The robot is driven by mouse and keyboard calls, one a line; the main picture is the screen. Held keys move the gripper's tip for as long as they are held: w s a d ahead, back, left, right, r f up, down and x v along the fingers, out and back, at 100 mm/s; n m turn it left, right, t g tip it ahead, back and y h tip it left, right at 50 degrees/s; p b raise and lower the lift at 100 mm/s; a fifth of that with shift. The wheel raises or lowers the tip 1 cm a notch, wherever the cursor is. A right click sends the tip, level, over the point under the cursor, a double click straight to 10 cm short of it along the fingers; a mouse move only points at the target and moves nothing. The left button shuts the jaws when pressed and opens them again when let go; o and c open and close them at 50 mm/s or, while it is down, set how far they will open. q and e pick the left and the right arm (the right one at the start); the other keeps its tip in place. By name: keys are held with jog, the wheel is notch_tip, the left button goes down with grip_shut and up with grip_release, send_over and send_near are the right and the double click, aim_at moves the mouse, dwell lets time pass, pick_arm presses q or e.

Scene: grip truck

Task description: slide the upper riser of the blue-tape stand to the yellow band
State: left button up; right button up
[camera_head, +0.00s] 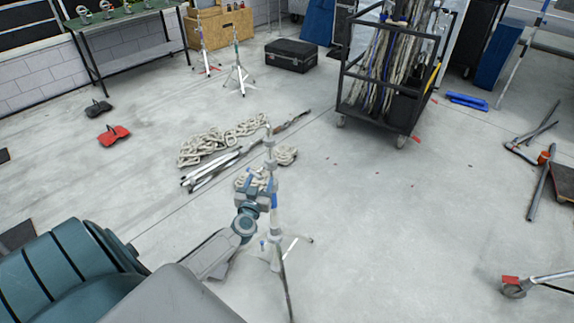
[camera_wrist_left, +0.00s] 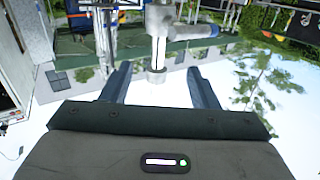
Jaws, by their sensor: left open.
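The blue-tape stand (camera_head: 274,200) stands upright on the floor at the picture's middle, with a strip of blue tape on its pale shaft. Its upper riser (camera_head: 269,152) rises above my left gripper (camera_head: 262,188). The gripper is open and close to the shaft, which it partly hides. In the left wrist view, a pale post with a collared end (camera_wrist_left: 157,72) shows in line with the gap between the open jaws (camera_wrist_left: 160,85). I cannot tell whether either jaw touches it. I cannot make out a yellow band. My right gripper is out of view.
Coiled rope (camera_head: 215,145) and metal poles lie behind the stand. A wheeled cart (camera_head: 345,108) full of cables stands at the back. Another stand's wheeled leg (camera_head: 540,280) shows at lower right. The floor right of the stand is mostly clear.

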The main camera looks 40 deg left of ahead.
aim_at(269, 153)
pick_arm(q)
jog(key=shift+n+y, duration=0.3)
jog(key=b+x, duration=0.1)
jog(key=x, duration=0.1)
jog(key=r+b+x, duration=0.1)
jog(key=b+x, duration=0.1)
jog(key=x, duration=0.1)
jog(key=b+x, duration=0.2)
jog(key=x, duration=0.1)
jog(key=shift+w+d+r, duration=0.2)
jog(key=shift+w+r, duration=0.2)
jog(key=shift+r, duration=0.05)
jog(key=x, duration=0.4)
jog(key=shift+w+a+r, duration=0.1)
jog(key=shift+a, duration=0.1)
jog(key=shift+w+a, duration=0.25)
jog(key=shift+w, duration=0.4)
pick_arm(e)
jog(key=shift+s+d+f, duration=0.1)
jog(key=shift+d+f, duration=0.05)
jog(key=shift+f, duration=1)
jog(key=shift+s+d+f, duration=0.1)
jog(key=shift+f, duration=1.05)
